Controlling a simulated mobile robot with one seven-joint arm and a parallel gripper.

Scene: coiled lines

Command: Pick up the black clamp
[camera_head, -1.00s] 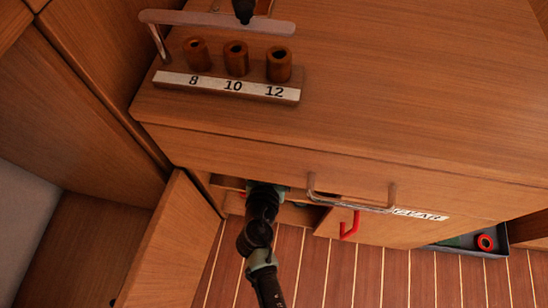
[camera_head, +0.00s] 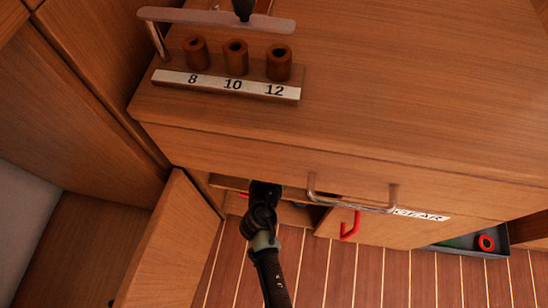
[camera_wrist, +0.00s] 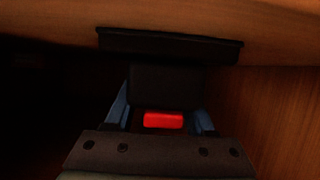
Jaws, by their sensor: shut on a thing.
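The black clamp (camera_wrist: 165,85) shows in the wrist view as a dark block with a wide black bar across its far end and a red piece (camera_wrist: 163,120) at its near end. My gripper (camera_wrist: 163,106) has its bluish fingers on either side of the block and is shut on it. In the head view my arm reaches into the open cabinet below the counter, and the gripper and clamp are hidden inside. The wrist view is dark, so I cannot tell whether the clamp touches a surface.
The open cabinet door (camera_head: 170,245) stands left of my arm. A metal handle (camera_head: 350,203) and a red handle (camera_head: 350,226) are to the right. A grey tray (camera_head: 495,240) with a red ring lies on the floor. A rack (camera_head: 225,88) with numbered brown cylinders stands on the counter.

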